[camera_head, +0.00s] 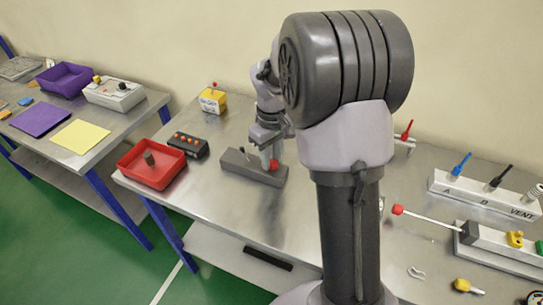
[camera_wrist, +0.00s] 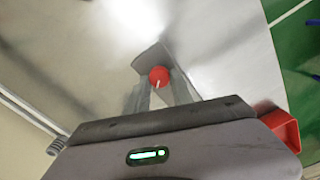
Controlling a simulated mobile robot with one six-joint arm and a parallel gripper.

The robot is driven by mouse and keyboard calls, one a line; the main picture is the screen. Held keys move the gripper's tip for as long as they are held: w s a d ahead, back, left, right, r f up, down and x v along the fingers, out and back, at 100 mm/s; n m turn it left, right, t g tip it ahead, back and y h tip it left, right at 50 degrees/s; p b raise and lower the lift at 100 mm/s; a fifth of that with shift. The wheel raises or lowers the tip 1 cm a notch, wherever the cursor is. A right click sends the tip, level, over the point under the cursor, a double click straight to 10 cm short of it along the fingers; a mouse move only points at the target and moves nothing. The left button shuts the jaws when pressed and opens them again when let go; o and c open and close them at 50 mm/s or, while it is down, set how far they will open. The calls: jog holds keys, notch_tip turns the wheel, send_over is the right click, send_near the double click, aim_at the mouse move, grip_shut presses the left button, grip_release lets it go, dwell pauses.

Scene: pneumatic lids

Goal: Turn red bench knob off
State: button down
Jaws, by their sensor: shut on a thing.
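The red bench knob (camera_wrist: 159,77) is round with a white pointer line and shows between my two finger tips in the wrist view. It is on a dark grey block, which lies on the metal bench in the head view (camera_head: 240,167). The red of the knob (camera_head: 273,165) also shows there, at the right end of the block. My gripper (camera_wrist: 160,84) is shut on the knob, coming from above; in the head view (camera_head: 268,150) the fingers are small and partly hidden. The pointer line is tilted slightly from the picture's vertical.
A red tray (camera_head: 130,168) with a dark cylinder and a black box with orange buttons (camera_head: 188,146) stand left of the block. A yellow-and-white box (camera_head: 213,100) stands behind. A red-tipped lever (camera_head: 425,216) and valve blocks (camera_head: 480,205) are at right. Bench space before the block is clear.

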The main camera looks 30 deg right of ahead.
jog(key=m+p, duration=0.1)
jog(key=m, duration=0.7)
jog(key=shift+d+p, duration=0.1)
jog(key=shift+p, duration=0.3)
jog(key=m, duration=0.4)
jog(key=shift+s+d+m, duration=0.1)
jog(key=shift+m, duration=2.1)
jog(key=c, duration=1.1)
grip_release()
